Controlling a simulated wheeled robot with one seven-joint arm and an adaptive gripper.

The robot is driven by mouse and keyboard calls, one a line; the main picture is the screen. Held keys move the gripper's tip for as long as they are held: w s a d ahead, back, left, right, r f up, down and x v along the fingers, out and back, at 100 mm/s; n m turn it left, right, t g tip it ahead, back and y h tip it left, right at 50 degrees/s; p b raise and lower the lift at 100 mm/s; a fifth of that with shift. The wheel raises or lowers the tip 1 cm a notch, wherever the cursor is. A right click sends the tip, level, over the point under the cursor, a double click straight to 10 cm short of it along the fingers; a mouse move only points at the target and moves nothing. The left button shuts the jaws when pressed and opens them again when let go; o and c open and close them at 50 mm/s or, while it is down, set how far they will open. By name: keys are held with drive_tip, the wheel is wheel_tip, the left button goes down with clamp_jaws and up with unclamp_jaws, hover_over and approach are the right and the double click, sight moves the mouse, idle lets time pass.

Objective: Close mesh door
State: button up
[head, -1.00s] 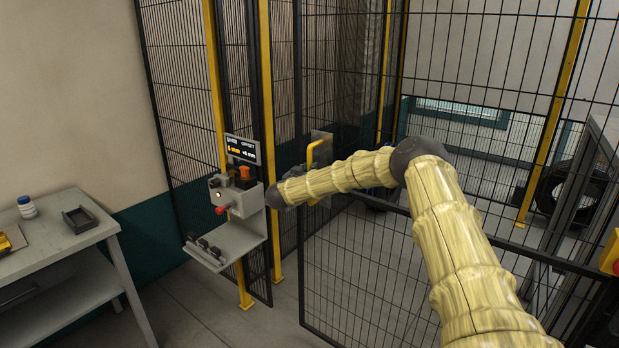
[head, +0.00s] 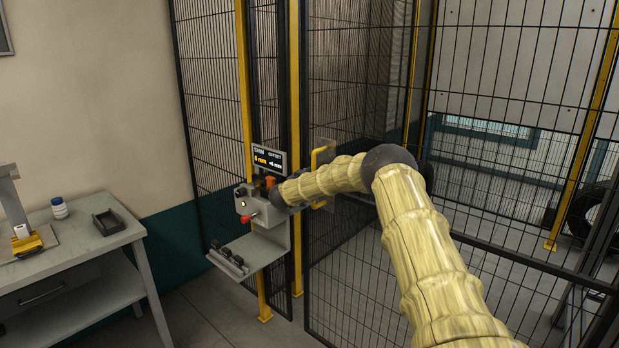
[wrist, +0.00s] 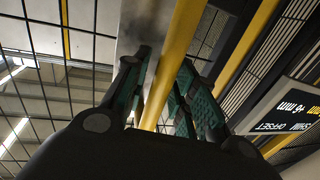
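The black mesh door (head: 470,243) stands at the middle and right of the head view, its left edge close to the yellow post (head: 296,120) with a narrow gap. Its yellow handle (head: 315,160) is on a plate near that edge. In the wrist view the handle bar (wrist: 181,40) runs between the two green-padded fingers of my gripper (wrist: 163,85). The fingers lie close on both sides of the bar and appear closed on it. In the head view my arm reaches to the handle, and its wrist hides the fingers.
A control box (head: 246,204) with a display, a red button and a small shelf (head: 262,250) stands just left of the handle. A grey workbench (head: 75,255) is at the left. A tyre (head: 583,212) is behind the mesh at right. Bare floor lies between bench and door.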

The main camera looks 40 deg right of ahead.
drive_tip(key=shift+o, duration=0.4)
drive_tip(key=v, duration=1.2)
drive_tip(key=shift+f, duration=0.1)
